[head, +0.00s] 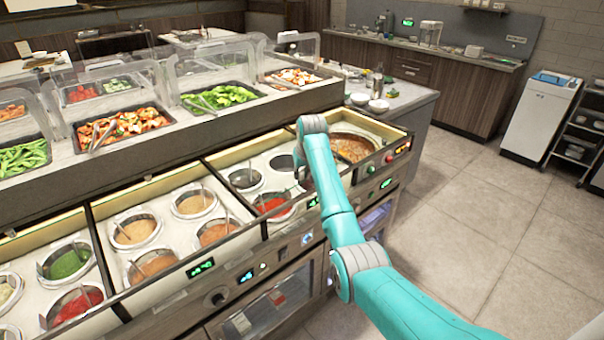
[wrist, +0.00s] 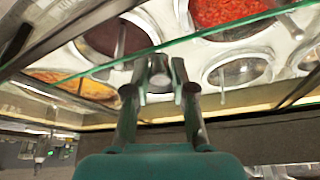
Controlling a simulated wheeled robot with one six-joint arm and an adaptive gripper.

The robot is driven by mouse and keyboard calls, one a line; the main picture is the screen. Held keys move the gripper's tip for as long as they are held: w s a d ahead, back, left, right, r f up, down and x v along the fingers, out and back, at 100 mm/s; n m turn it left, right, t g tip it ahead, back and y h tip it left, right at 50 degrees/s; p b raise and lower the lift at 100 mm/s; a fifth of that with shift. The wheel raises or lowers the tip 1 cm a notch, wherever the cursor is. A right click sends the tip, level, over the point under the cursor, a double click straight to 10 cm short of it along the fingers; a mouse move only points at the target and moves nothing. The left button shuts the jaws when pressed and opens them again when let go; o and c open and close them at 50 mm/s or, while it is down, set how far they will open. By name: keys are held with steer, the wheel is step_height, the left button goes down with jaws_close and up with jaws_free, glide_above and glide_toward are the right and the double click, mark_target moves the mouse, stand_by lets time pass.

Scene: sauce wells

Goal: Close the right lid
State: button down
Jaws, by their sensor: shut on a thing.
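The right lid (wrist: 82,74) looks like a clear pane with a green edge, running slantwise across the wrist view above the wells. My gripper (wrist: 158,72) is at that edge, with its two fingers closed around a small grey knob-like part (wrist: 159,82) of the lid. In the head view my teal arm reaches over the right wells and hides the fingertips and most of the lid. How far the lid is tilted cannot be told.
Under the pane are a red sauce well (wrist: 228,12), a dark well (wrist: 110,38) and a grey well (wrist: 238,74). A stew pan (head: 352,148) sits at the counter's right end. Food trays (head: 222,97) stand behind. The floor at right (head: 460,200) is clear.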

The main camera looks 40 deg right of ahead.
steer(key=c, duration=1.2)
jaws_free()
steer(key=v, duration=1.2)
